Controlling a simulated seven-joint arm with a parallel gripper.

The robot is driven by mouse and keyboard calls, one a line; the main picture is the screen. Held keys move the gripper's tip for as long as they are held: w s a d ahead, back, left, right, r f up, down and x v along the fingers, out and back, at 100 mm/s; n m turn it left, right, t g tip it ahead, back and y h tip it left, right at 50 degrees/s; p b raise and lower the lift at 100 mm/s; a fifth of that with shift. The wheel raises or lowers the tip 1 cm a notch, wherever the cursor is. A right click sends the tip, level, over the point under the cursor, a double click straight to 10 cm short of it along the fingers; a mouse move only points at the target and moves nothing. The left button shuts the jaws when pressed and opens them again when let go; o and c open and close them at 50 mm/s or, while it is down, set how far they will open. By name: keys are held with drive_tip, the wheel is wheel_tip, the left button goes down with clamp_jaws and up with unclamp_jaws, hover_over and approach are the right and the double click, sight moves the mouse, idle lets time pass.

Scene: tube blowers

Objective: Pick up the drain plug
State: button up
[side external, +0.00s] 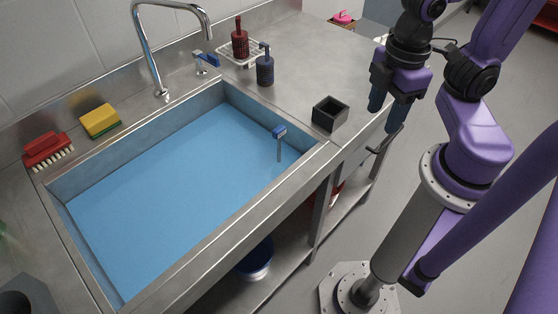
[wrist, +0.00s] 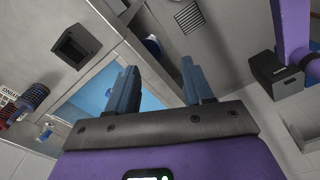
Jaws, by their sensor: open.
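The drain plug (side external: 280,138) appears to be the small blue-topped piece on a thin grey stem, upright at the right end of the blue-filled sink (side external: 180,190). Its lower end is not clear. A small blue piece in the wrist view (wrist: 110,93) may be its top. My gripper (side external: 387,112) is open and empty, pointing down beyond the counter's right edge, well to the right of the plug. In the wrist view, both fingers of my gripper (wrist: 158,68) stand apart with nothing between them.
A black open box (side external: 330,113) stands on the counter between sink and gripper. A faucet (side external: 150,50), dark blue bottle (side external: 265,66) and red bottle (side external: 240,40) stand behind. A yellow sponge (side external: 100,120) and red brush (side external: 48,149) lie left. A blue bucket (side external: 256,258) sits below.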

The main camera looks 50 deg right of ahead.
drive_tip(key=w+a+n, duration=0.3)
drive_tip(key=w+a, duration=0.2)
drive_tip(key=w, duration=0.7)
drive_tip(key=n, duration=0.2)
hover_over(279, 137)
drive_tip(key=w+d, duration=0.1)
drive_tip(key=f, duration=0.1)
wheel_tip(279, 137, down, 17)
drive_tip(key=shift+f, duration=0.15)
clamp_jaws()
